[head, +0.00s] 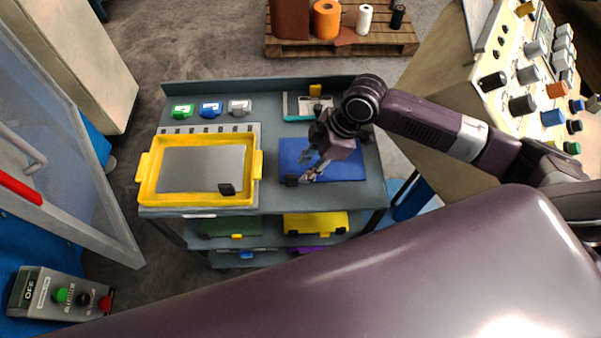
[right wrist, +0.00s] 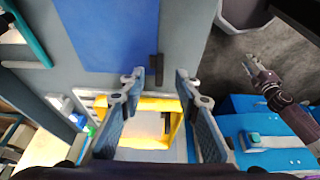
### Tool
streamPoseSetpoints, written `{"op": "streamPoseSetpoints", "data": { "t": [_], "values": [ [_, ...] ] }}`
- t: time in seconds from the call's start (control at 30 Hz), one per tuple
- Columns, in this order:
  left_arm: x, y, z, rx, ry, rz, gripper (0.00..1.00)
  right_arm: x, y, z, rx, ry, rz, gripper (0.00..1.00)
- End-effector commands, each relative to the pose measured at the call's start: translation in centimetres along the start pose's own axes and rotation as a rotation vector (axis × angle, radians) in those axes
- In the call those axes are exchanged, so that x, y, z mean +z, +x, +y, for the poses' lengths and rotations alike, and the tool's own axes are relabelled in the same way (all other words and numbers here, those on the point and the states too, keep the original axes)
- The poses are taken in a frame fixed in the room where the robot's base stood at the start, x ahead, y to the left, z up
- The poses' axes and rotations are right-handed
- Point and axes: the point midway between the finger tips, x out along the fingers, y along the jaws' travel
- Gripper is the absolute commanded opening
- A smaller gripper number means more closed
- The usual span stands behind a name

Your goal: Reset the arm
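My right gripper (head: 306,167) hangs over the blue flat plate (head: 343,160) on the right part of the grey cart top (head: 270,190). In the right wrist view its two fingers (right wrist: 159,79) are spread apart with nothing between them. A yellow-framed tray with a grey plate, its rim (head: 149,182) showing at the left of the cart, also appears beyond the fingers in the right wrist view (right wrist: 176,128). My left gripper (right wrist: 252,66) shows small at the right of the right wrist view, above the floor; its opening is unclear. The head view does not show it.
Green (head: 183,111), blue (head: 210,108) and grey (head: 239,107) small dies lie along the cart's back. A teal-edged item (head: 291,106) lies behind the blue plate. A control panel (head: 540,75) stands right, a glass door (head: 70,130) left, a pallet (head: 395,40) behind.

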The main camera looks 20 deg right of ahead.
Motion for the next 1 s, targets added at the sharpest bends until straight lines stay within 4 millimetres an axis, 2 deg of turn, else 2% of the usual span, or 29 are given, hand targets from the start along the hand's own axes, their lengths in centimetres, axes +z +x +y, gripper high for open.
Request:
{"op": "streamPoseSetpoints", "data": {
  "t": [0.03, 0.2, 0.33, 0.5, 0.63, 0.73, 1.0],
  "values": [
    [0.0, 0.0, 0.0, 0.0, 0.0, 0.0, 0.3, 0.1, -1.2, 0.1, 0.005, -0.002, 0.0, 0.3],
    [0.0, 0.0, 0.1, 0.001, 0.0, 0.0, 0.3, 0.0, -4.3, 0.1, 0.003, -0.002, -0.001, 0.3],
    [0.0, 0.0, 0.1, 0.001, 0.0, 0.0, 0.3, 0.0, -5.7, 0.1, 0.003, -0.001, 0.001, 0.3],
    [0.0, 0.0, 0.1, 0.001, 0.0, 0.0, 0.3, 0.0, -6.3, 0.0, 0.0, -0.001, 0.0, 0.3],
    [0.0, 0.0, 0.1, 0.001, 0.0, 0.0, 0.3, -0.1, -6.2, -0.1, -0.001, -0.001, 0.001, 0.3],
    [0.0, 0.0, 0.1, 0.001, 0.0, 0.0, 0.3, -0.6, -5.4, -1.0, -0.001, 0.0, 0.009, 0.3],
    [-0.1, 0.0, 0.2, 0.002, 0.0, 0.0, 0.3, -3.7, -1.2, -6.0, 0.054, 0.109, 0.076, 0.3]
  ]
}}
